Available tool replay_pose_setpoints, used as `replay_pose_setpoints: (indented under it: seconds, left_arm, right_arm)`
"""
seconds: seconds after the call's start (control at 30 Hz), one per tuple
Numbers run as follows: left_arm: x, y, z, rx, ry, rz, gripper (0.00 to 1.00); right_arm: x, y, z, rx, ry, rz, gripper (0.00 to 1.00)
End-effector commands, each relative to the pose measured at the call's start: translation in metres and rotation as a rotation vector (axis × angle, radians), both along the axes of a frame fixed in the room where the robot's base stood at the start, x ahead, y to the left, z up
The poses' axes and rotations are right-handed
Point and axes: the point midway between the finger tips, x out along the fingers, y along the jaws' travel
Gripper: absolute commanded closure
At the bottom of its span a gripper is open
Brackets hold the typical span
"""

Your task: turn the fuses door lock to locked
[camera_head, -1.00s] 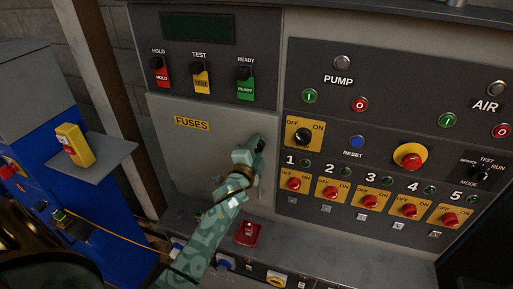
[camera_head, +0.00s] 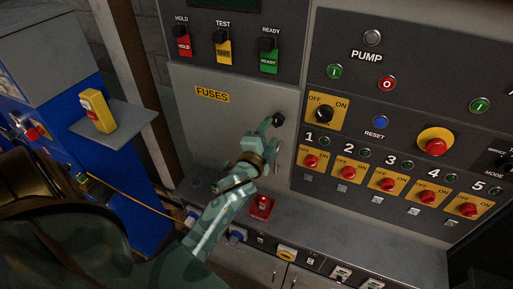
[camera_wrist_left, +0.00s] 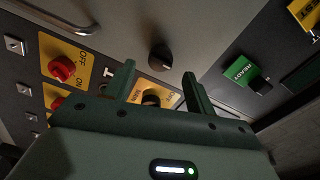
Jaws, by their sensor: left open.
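The fuses door (camera_head: 205,125) is a grey panel with a yellow FUSES label (camera_head: 212,95). Its lock is a black round knob (camera_head: 278,119) at the door's right side. The knob also shows in the left wrist view (camera_wrist_left: 161,57), ahead of and between the fingertips. My left gripper (camera_head: 270,136) is open just below and left of the knob in the head view. Its two fingers (camera_wrist_left: 158,72) stand apart in the wrist view, with nothing held. I cannot tell whether a finger touches the knob. My right gripper is not in view.
A yellow OFF/ON selector (camera_head: 324,113) sits right of the lock, above several red switches. HOLD, TEST and READY switches (camera_head: 268,52) are above the door. A red switch (camera_head: 261,207) is on the ledge below. A blue cabinet (camera_head: 70,150) stands at left.

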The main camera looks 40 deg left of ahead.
Motion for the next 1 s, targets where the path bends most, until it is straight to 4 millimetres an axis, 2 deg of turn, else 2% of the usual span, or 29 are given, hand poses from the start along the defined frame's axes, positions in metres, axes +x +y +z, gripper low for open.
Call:
replay_pose_setpoints:
  seconds: [0.03,0.2,0.4,0.6,1.0]
  left_arm:
    - [-0.015,-0.004,-0.003,-0.001,0.003,-0.001,0.45]
    - [-0.059,-0.014,-0.003,-0.002,0.003,0.001,0.45]
    - [-0.093,-0.022,-0.003,0.0,0.004,0.001,0.45]
    - [-0.103,-0.024,0.0,0.0,0.0,0.001,0.45]
    - [-0.103,-0.024,0.0,0.0,0.0,0.001,0.45]
  right_arm:
    - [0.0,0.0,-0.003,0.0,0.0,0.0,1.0]
    - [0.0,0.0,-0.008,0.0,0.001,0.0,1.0]
    - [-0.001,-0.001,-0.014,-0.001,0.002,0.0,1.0]
    - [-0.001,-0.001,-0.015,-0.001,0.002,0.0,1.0]
    - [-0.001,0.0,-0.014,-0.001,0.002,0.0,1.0]
